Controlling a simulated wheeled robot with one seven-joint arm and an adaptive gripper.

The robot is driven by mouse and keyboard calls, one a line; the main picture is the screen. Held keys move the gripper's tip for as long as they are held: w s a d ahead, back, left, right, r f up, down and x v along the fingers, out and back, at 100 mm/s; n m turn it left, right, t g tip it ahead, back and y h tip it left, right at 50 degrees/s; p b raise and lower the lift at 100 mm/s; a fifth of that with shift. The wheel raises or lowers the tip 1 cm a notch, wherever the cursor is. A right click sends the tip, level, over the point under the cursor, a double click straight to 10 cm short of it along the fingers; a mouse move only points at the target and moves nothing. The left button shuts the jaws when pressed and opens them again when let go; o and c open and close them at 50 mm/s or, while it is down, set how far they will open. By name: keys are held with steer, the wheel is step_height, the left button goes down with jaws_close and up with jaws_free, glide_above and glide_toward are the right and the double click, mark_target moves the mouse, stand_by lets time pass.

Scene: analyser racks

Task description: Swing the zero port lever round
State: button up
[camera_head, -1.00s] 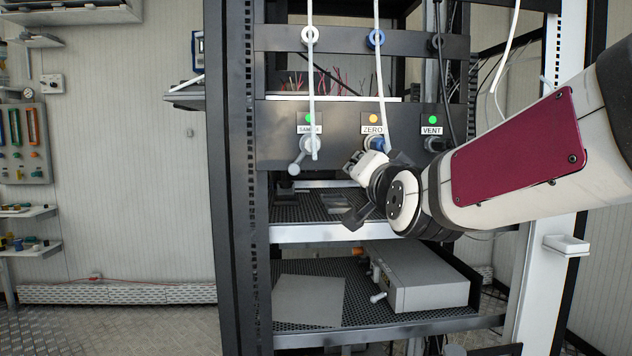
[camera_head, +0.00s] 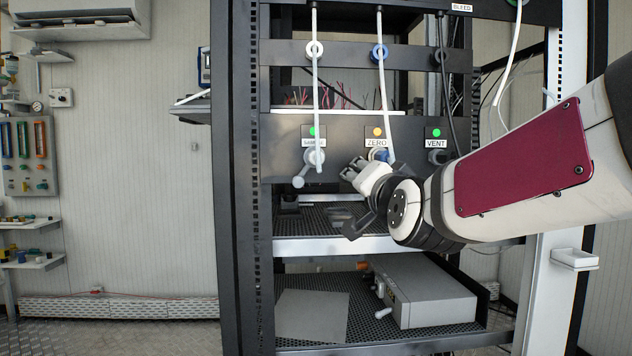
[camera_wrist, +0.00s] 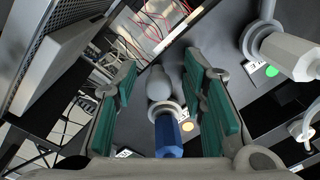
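The zero port (camera_head: 380,154) is blue and sits under the ZERO label and an orange dot on the dark rack panel. In the wrist view its blue body (camera_wrist: 167,137) shows with a grey collar and a rounded grey lever end (camera_wrist: 159,84). My gripper (camera_head: 352,173) is just below and left of the port in the head view and partly hides the lever. In the wrist view my gripper (camera_wrist: 161,72) is open, with green pads on either side of the lever and gaps visible. I cannot tell how deep the lever sits between the pads.
The sample port (camera_head: 312,160), with a grey lever, is close on the left; the vent port (camera_head: 437,152) is on the right. White tubes hang down in front of the panel. Shelves below hold a grey box (camera_head: 425,290) and a flat plate (camera_head: 312,314).

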steer(key=shift+s, duration=0.1)
steer(key=s, duration=1.1)
steer(key=shift+s+d+f, duration=0.2)
steer(key=shift+s+f, duration=0.05)
steer(key=shift+s, duration=0.15)
steer(key=s+f+n+g, duration=0.3)
steer(key=s+f+g, duration=0.25)
steer(key=f, duration=0.35)
steer(key=s+f+n+g, duration=0.35)
steer(key=s+f, duration=0.25)
steer(key=f, duration=0.3)
steer(key=s+d+f+n+g, duration=0.15)
steer(key=s+f+g, duration=0.3)
steer(key=s, duration=0.55)
steer(key=s+d+f+g, duration=0.3)
steer(key=s+g, duration=0.2)
steer(key=s, duration=0.4)
step_height(320, 180, up, 26)
steer(key=t+p, duration=0.4)
steer(key=p, duration=2)
steer(key=shift+d+r+h+p, duration=0.15)
steer(key=shift+h+p, duration=0.15)
steer(key=shift+p, duration=0.1)
